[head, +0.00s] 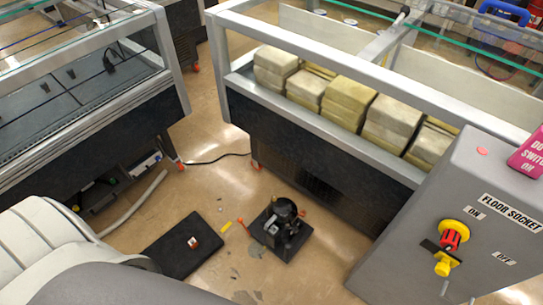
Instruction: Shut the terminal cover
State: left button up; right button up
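A small dark vacuum pump (283,224) stands on a black square base on the floor, with a round black top and orange-red parts at its sides. I cannot make out a terminal cover on it, nor whether one is open or shut; the pump is too small in this view. Neither of my grippers shows in the head view.
A black mat (178,258) with a small orange-and-white item (193,242) lies left of the pump. A grey floor-socket box (400,260) with a red-and-yellow switch (451,238) stands at right. Glass-topped cases (315,150) stand behind. Some floor around the pump is clear.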

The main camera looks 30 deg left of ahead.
aim_at(267, 220)
jog(key=u, duration=0.75)
